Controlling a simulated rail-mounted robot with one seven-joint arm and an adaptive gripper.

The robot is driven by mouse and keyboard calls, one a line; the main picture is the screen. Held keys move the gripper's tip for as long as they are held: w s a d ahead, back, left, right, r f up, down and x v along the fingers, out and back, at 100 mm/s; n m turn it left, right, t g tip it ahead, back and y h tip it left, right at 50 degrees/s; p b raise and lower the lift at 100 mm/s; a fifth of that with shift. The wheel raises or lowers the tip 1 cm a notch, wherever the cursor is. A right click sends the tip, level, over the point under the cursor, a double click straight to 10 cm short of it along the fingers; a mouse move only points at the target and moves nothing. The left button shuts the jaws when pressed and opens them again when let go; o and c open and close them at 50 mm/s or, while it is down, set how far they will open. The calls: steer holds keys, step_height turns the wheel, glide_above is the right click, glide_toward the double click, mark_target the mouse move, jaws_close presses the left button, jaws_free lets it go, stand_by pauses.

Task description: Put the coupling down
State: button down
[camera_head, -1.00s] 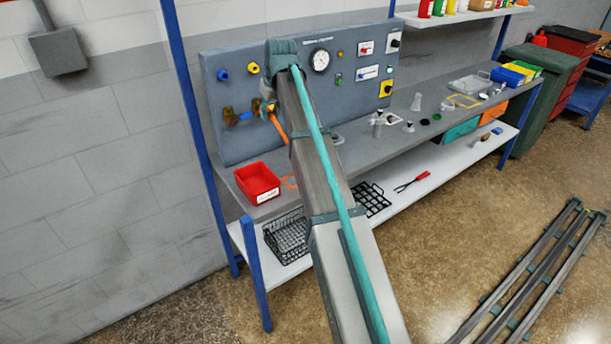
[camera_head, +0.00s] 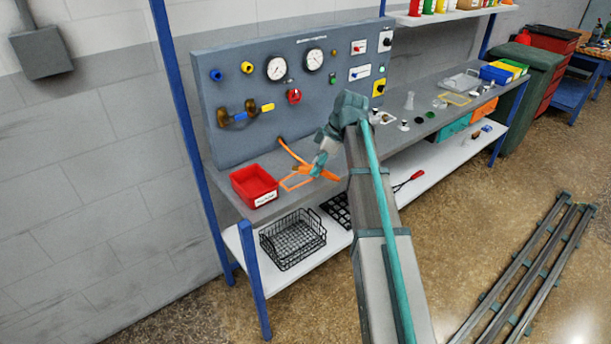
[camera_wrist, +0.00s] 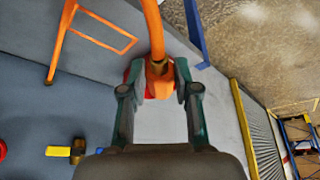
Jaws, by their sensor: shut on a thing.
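My gripper (camera_head: 320,166) is low over the workbench, in front of the panel. In the wrist view my gripper (camera_wrist: 159,92) has its two fingers on either side of the orange coupling (camera_wrist: 158,82) at the end of an orange hose (camera_wrist: 152,25). The hose also shows in the head view (camera_head: 291,152), running from low on the panel toward my gripper. An orange rectangular outline (camera_head: 284,187) lies on the bench just left of my gripper; it also shows in the wrist view (camera_wrist: 105,46). Whether the coupling touches the bench cannot be told.
A red bin (camera_head: 254,186) stands on the bench left of the outline. The panel (camera_head: 235,75) behind carries gauges, knobs and a yellow-handled valve (camera_head: 262,108). A wire basket (camera_head: 293,240) sits on the lower shelf. Small parts stand on the bench to the right.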

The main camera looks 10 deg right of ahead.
steer(key=w+f+p, duration=0.2)
steer(key=w+f, duration=0.1)
steer(key=w, duration=0.5)
steer(key=p, duration=0.2)
glide_above(304, 180)
steer(key=s+d, duration=0.1)
steer(key=s, duration=0.1)
steer(key=f, duration=0.4)
steer(key=shift+w+d, duration=0.1)
steer(key=shift+d, duration=0.1)
steer(key=shift+w+f, duration=0.65)
steer(key=shift+f, duration=0.3)
step_height(304, 180, down, 3)
steer(key=shift+r+p, duration=0.15)
steer(key=shift+p, duration=0.8)
steer(key=shift+w+f, duration=0.1)
steer(key=shift+f, duration=0.25)
steer(key=shift+f, duration=0.15)
steer(key=c, duration=0.8)
jaws_free()
steer(key=shift+c, duration=0.2)
